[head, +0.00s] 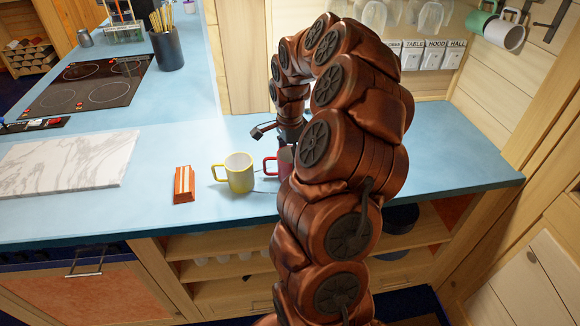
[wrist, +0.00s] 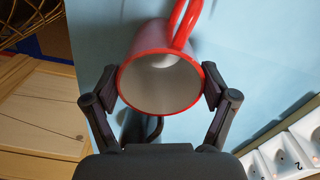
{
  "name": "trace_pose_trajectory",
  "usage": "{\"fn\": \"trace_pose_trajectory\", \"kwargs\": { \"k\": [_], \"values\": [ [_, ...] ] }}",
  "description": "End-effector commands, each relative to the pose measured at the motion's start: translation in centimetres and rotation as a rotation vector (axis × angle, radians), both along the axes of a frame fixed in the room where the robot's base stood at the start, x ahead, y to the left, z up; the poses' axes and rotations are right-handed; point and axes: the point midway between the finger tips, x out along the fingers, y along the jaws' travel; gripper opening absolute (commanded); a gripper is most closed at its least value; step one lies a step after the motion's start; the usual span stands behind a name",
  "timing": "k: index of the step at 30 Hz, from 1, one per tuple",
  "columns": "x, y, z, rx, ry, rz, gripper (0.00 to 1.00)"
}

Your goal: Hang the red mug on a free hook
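The red mug (wrist: 160,88) stands open end up on the blue counter, its rim facing my wrist camera and its handle at the top of that view. In the head view only part of the red mug (head: 284,160) and its handle, pointing left, show; my arm hides the rest. My gripper (wrist: 161,84) is over the mug, its two finger pads pressed against opposite sides of the wall. On the wall at upper right are dark hooks (head: 541,25); a green mug (head: 482,20) and a white mug (head: 505,33) hang there, and a hook to their right looks bare.
A yellow mug (head: 239,172) stands just left of the red mug, with an orange block (head: 184,185) beyond it. A marble board (head: 70,163), hob (head: 90,84) and utensil pot (head: 167,48) are farther left. Labelled switches (head: 432,56) and glasses are behind my arm.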

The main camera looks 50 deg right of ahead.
Motion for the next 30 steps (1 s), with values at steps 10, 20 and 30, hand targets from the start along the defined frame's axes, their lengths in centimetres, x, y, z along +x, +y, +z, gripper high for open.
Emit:
{"fn": "trace_pose_trajectory", "kwargs": {
  "k": [10, 20, 30],
  "values": [
    [0.0, 0.0, 0.0, 0.0, 0.001, 0.0, 0.43],
    [0.0, 0.0, 0.0, 0.0, 0.001, 0.0, 0.35],
    [0.1, -0.1, 2.0, -0.002, -0.002, -0.001, 0.35]
  ]
}}
